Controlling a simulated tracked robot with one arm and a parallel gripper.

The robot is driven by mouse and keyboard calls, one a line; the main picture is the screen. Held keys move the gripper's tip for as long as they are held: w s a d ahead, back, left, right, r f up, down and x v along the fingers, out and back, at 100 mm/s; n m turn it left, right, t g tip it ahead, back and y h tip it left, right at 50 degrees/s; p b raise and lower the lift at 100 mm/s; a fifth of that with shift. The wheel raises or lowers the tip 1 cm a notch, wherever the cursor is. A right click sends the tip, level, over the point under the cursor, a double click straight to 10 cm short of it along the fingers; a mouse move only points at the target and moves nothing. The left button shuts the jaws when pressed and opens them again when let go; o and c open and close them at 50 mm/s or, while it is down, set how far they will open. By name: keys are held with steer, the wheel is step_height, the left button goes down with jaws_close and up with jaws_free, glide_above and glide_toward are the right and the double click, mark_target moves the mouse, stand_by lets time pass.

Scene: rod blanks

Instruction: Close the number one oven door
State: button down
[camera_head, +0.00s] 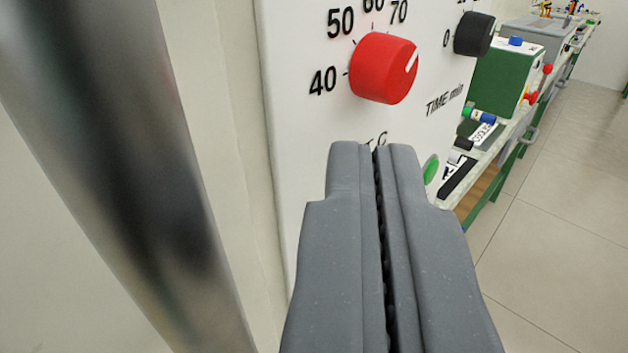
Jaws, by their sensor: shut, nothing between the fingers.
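The white oven control panel (310,150) fills the middle of the view, with a red temperature knob (383,68) and a black time knob (474,34). A shiny metal bar (125,150), which looks like the oven door's handle, runs steeply down the left side, close to the camera. A pale surface (40,250) behind it seems to be the door; its hinge and how far it stands open cannot be seen. My gripper (376,150) is shut and empty. Its tips are in front of the panel, below the red knob and right of the bar. Contact cannot be told.
A bench to the right carries a green and white box (507,75) and a grey machine (540,38). The tiled floor (560,230) at right is clear.

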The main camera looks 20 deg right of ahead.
steer(key=s+d, duration=0.6)
steer(key=s, duration=0.4)
steer(key=shift+r, duration=0.2)
